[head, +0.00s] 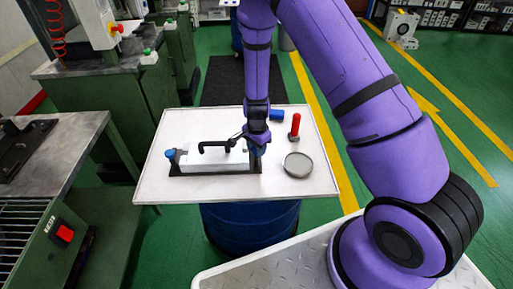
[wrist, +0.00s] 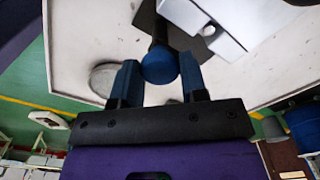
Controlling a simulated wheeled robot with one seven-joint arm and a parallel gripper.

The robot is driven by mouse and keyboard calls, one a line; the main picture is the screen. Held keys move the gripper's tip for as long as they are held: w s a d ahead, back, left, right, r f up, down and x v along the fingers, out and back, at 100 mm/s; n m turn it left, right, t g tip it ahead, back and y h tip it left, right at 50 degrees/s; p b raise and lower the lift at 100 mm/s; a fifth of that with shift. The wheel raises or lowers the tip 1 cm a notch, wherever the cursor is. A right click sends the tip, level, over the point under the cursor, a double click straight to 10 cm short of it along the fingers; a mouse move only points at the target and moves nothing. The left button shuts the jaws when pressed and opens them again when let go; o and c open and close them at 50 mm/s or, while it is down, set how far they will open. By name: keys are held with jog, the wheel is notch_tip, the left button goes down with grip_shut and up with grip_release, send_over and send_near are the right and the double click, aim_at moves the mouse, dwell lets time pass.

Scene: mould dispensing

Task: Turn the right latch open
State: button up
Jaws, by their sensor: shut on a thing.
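A white mould block (head: 205,160) with a black handle (head: 215,146) on top sits on a dark base on the white table. The left latch's blue knob (head: 169,153) shows at the block's left end. My gripper (head: 257,148) is at the block's right end, pointing down, and it hides most of the right latch in the head view. In the wrist view my gripper (wrist: 161,75) has its two blue fingers on either side of the right latch's round blue knob (wrist: 160,65), shut on it. A dark stem runs from the knob toward the white block (wrist: 225,25).
Green machines (head: 105,105) stand at the left.

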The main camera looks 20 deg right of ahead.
jog(key=o, duration=0.9)
notch_tip(320, 180, up, 11)
jog(key=shift+f, duration=0.1)
dwell(0.5)
